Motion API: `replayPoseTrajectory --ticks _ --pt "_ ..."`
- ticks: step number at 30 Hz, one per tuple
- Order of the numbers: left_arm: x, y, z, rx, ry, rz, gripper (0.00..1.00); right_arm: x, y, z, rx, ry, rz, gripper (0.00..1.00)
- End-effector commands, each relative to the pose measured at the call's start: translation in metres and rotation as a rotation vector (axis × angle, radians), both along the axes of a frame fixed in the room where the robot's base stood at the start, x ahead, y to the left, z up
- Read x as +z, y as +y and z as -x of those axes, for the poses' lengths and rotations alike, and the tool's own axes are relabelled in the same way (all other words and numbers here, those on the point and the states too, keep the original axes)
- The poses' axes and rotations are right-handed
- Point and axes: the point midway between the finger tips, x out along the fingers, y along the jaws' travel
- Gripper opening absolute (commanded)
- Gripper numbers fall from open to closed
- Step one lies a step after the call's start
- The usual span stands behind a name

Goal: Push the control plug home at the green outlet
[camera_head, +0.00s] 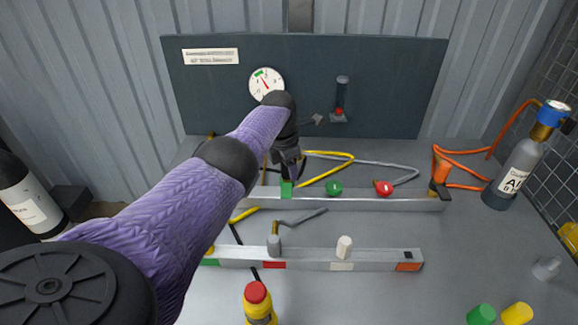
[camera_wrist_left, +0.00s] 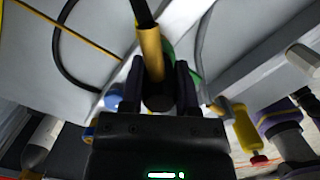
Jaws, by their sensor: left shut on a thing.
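My left gripper (camera_head: 287,166) reaches over the rear metal rail (camera_head: 235,193). In the wrist view the left gripper (camera_wrist_left: 160,95) is shut on a plug with a yellow sleeve (camera_wrist_left: 150,52) and a black cable at its far end. I take this to be the control plug; in the head view the hand mostly hides it. A green block (camera_head: 286,189), which I take as the green outlet, sits on the rail directly below the fingertips. A patch of green (camera_wrist_left: 192,66) shows beside the plug in the wrist view. I cannot tell how deep the plug sits. My right gripper is not in view.
A green knob (camera_head: 334,188) and a red knob (camera_head: 384,187) stand right of the hand. The front rail (camera_head: 310,266) holds a grey plug (camera_head: 273,245) and a white plug (camera_head: 344,246). A red-capped yellow bottle (camera_head: 258,303) and a gas cylinder (camera_head: 514,172) stand nearby.

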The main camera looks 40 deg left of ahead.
Motion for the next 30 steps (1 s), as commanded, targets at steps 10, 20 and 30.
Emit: replayPoseTrajectory --ticks 10,20,30 --pt "-0.001 0.0 0.001 0.0 0.003 0.001 0.69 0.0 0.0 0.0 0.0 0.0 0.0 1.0" --pt "0.002 0.0 0.001 0.0 0.002 0.0 0.81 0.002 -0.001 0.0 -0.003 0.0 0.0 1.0" --pt "0.087 0.004 0.011 0.0 -0.001 0.0 0.81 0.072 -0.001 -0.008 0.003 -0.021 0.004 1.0"
